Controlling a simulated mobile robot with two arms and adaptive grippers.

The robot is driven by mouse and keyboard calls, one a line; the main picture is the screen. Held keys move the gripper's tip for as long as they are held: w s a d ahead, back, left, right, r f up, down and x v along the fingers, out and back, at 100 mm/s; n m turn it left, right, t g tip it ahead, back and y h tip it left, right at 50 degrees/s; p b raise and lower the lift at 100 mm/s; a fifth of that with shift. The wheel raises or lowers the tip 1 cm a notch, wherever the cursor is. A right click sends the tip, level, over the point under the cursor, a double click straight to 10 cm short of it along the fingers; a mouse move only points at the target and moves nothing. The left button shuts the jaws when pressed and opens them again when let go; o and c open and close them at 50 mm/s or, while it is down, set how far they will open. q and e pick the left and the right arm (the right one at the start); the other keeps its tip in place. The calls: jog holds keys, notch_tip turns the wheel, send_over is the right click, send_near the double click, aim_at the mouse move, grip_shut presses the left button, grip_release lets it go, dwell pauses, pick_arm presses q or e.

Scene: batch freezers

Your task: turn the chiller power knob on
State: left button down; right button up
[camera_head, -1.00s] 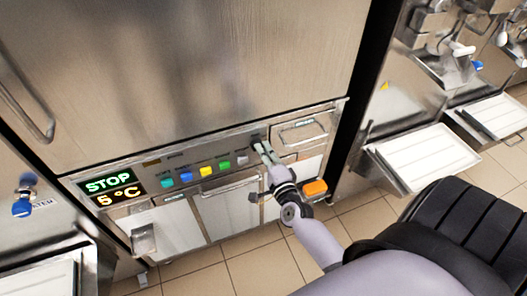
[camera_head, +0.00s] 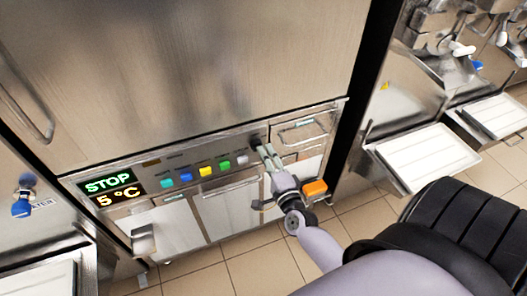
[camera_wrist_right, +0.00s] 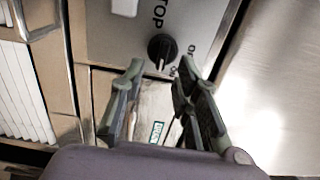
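The chiller power knob (camera_wrist_right: 162,48) is a round black dial with a light pointer mark, on the steel control panel in the right wrist view. Its pointer faces the lower edge of that picture; small lettering beside it is hard to read. In the head view the knob (camera_head: 256,141) is a small dark spot at the panel's right end, just beyond my fingertips. My right gripper (camera_head: 265,151) is open and empty in front of the panel. In the wrist view its fingertips (camera_wrist_right: 161,68) are spread below the knob, apart from it. My left gripper is not in view.
The panel display (camera_head: 108,184) reads STOP and 5 °C. Several coloured buttons (camera_head: 204,171) run between it and the knob. Drawer handles (camera_head: 302,124) and an orange block (camera_head: 315,187) are close to my right gripper. The large door (camera_head: 190,70) rises above.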

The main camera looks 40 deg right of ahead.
jog(key=v, duration=0.9)
jog(key=shift+s+a, duration=0.15)
jog(key=shift+s, duration=0.15)
jog(key=s+a+f+n+g+y, duration=0.15)
jog(key=f+n, duration=0.25)
jog(key=f, duration=0.5)
jog(key=s+a+f+n+g+y, duration=0.1)
jog(key=s+a+f+n+g, duration=0.25)
jog(key=f, duration=0.55)
jog(key=s+a+f+n+g+y, duration=0.2)
jog(key=f+n, duration=0.2)
jog(key=f, duration=0.5)
jog(key=s+f+n+g, duration=0.4)
jog(key=s+f+n, duration=0.2)
jog(key=s+f, duration=0.3)
jog(key=s+f+n+g, duration=0.5)
jog(key=s+f, duration=0.4)
jog(key=s, duration=0.6)
jog(key=shift+s+n+g, duration=0.3)
jog(key=shift+s+n, duration=0.05)
jog(key=shift+s, duration=0.05)
jog(key=shift+a+f+h, duration=0.1)
jog(key=shift+f+h, duration=0.05)
jog(key=shift+h, duration=0.1)
